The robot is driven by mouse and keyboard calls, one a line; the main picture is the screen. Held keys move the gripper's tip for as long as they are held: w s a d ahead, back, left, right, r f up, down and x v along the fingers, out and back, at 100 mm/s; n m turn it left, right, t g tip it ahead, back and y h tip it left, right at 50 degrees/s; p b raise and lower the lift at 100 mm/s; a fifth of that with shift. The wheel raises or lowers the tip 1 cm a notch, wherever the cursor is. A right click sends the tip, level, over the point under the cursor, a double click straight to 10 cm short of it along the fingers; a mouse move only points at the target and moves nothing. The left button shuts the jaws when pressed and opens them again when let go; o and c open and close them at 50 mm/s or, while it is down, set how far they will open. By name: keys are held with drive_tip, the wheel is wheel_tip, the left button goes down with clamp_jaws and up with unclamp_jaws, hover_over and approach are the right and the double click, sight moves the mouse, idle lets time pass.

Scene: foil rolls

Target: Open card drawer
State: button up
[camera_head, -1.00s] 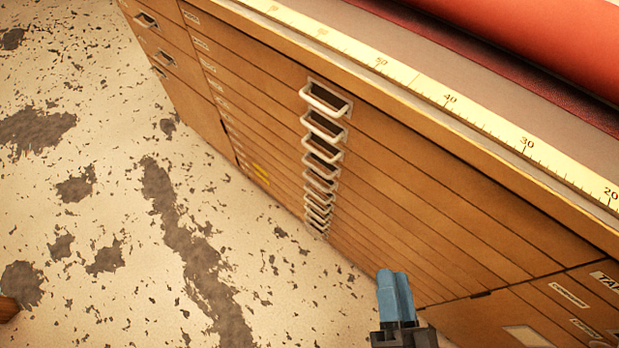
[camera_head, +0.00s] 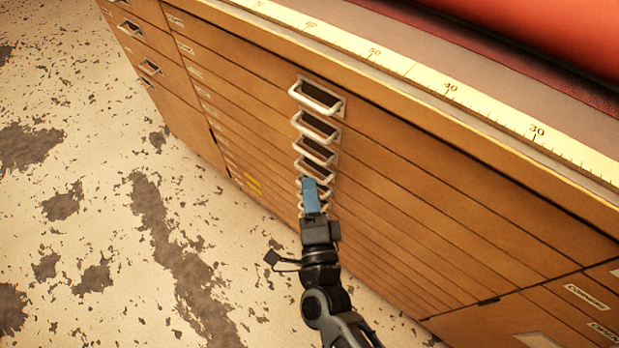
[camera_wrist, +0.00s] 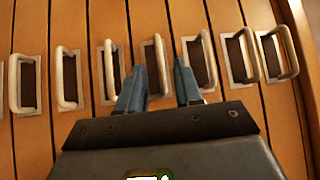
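The wooden cabinet front (camera_head: 420,215) has a column of shallow drawers with pale metal pull handles, all flush. The top handle (camera_head: 317,98) is clear of my gripper. My gripper (camera_head: 310,184) has blue fingers and is in front of the lower handles, hiding some of them. In the wrist view my gripper (camera_wrist: 160,82) is open, its two fingers apart, with one handle (camera_wrist: 160,65) showing between them. I cannot tell whether the fingers touch it. The small drawer labels (camera_head: 196,73) on the left are unreadable, so I cannot tell which is the card drawer.
A ruler strip (camera_head: 450,88) runs along the cabinet's top edge, with a red roll (camera_head: 560,30) behind it. More drawers with handles (camera_head: 150,67) stand at the left. Larger labelled fronts (camera_head: 587,296) are at lower right. The stained floor (camera_head: 90,190) at left is clear.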

drive_tip(key=shift+w+a+r, duration=0.1)
drive_tip(key=shift+w, duration=0.7)
drive_tip(key=shift+w+a+r, duration=0.1)
drive_tip(key=shift+w, duration=0.7)
clamp_jaws()
